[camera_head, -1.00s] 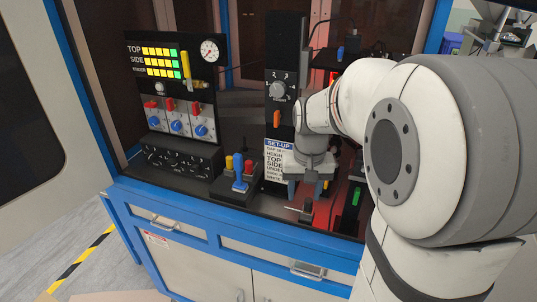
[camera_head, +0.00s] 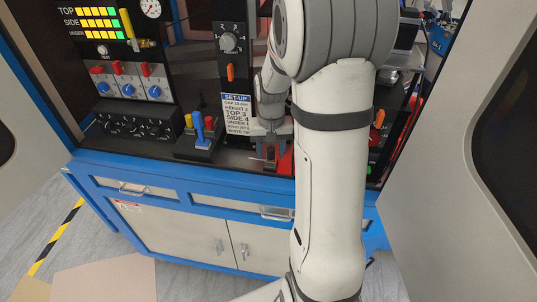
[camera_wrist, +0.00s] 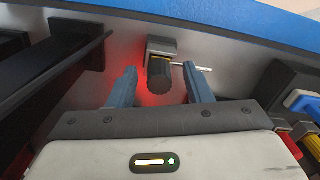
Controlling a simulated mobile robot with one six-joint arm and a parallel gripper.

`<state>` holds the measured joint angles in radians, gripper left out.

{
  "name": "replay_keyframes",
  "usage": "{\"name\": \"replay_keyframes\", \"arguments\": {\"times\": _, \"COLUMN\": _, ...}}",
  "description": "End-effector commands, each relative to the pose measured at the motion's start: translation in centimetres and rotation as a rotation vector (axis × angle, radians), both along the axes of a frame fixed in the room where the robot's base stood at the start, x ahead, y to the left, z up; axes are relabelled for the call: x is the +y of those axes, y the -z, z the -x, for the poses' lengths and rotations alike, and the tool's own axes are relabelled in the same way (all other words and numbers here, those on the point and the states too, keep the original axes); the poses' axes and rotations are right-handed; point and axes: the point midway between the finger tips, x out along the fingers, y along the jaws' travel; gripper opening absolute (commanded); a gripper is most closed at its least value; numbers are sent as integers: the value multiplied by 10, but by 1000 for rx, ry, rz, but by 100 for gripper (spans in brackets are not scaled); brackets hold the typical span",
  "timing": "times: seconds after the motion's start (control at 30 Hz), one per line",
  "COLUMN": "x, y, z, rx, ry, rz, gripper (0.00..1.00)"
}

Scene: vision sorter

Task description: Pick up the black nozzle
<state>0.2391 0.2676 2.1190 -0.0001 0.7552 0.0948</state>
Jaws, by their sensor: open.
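The black nozzle, seen as a dark ribbed cylinder (camera_wrist: 160,76), stands out from a small grey block (camera_wrist: 162,46) in the wrist view. A thin metal rod sticks out to the right of the block. My gripper (camera_wrist: 160,88) is open, with one blue-grey finger on each side of the nozzle. Gaps show between the nozzle and both fingers. In the head view my gripper (camera_head: 270,140) points down at the bench, right of the set-up card; the nozzle is too small to make out clearly there.
The set-up card (camera_head: 237,115) stands left of my gripper. A stand with blue, yellow and red levers (camera_head: 199,135) is further left. In the wrist view, a dark panel (camera_wrist: 70,75) lies close on the left and coloured levers (camera_wrist: 300,130) on the right. Red light glows around the nozzle.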

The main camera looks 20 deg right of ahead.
Motion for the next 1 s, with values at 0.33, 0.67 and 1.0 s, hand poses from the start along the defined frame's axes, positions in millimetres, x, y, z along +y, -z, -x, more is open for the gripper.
{"name": "replay_keyframes", "arguments": {"times": 0.33, "x": 0, "y": 0, "z": 0, "rx": -1, "ry": -1, "rz": 0, "gripper": 33}}
{"name": "replay_keyframes", "arguments": {"times": 0.67, "x": 1, "y": 0, "z": 0, "rx": 0, "ry": -2, "rz": 0, "gripper": 6}}
{"name": "replay_keyframes", "arguments": {"times": 1.0, "x": 1, "y": 0, "z": 0, "rx": -1, "ry": -2, "rz": 0, "gripper": 0}}
